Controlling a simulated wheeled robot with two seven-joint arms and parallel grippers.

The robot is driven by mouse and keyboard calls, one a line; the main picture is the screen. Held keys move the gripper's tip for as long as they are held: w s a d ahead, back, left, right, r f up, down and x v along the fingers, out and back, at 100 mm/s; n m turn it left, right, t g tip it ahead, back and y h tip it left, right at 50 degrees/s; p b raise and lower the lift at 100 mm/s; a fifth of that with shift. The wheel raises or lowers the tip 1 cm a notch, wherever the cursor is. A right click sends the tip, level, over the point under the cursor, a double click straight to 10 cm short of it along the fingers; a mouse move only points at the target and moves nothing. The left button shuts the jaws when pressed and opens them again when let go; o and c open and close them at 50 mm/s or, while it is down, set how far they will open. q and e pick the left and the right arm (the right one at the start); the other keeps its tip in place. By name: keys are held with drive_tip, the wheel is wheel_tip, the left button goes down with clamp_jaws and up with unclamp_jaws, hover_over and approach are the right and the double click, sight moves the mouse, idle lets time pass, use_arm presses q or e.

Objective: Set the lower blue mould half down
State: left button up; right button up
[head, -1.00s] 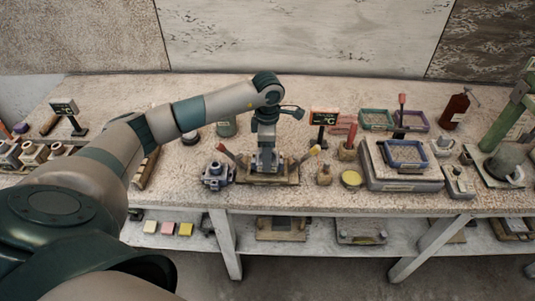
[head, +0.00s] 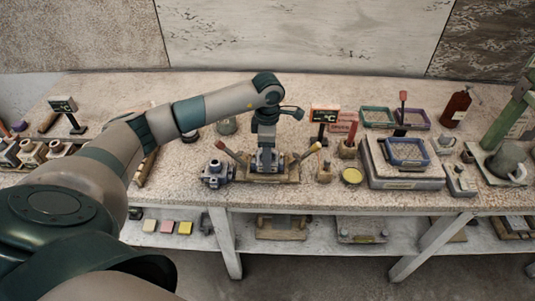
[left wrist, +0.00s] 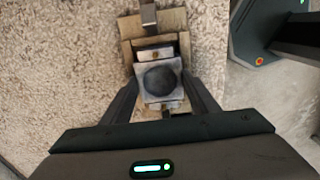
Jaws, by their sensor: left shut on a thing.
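My left gripper (head: 265,158) points straight down over a wooden clamping board (head: 284,179) on the bench. It is shut on a blue-grey mould half (left wrist: 149,93), a square block with a dark round hollow facing up, seen between the fingers in the left wrist view. The block is at the board, low between its two handles; I cannot tell whether it touches the board. My right gripper is not in view.
A yellow dish (head: 352,176) and a grey block with a blue tray (head: 407,152) stand to the right.

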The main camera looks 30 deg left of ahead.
use_arm(q)
drive_tip(key=shift+f+b, duration=0.5)
drive_tip(key=shift+f, duration=0.15)
drive_tip(key=o, duration=1.1)
drive_tip(key=shift+c, duration=0.2)
drive_tip(key=shift+o, duration=0.9)
drive_tip(key=shift+r, duration=0.1)
drive_tip(key=shift+r+p, duration=0.8)
drive_tip(key=shift+r, duration=1.15)
drive_tip(key=shift+s+d+f, duration=0.1)
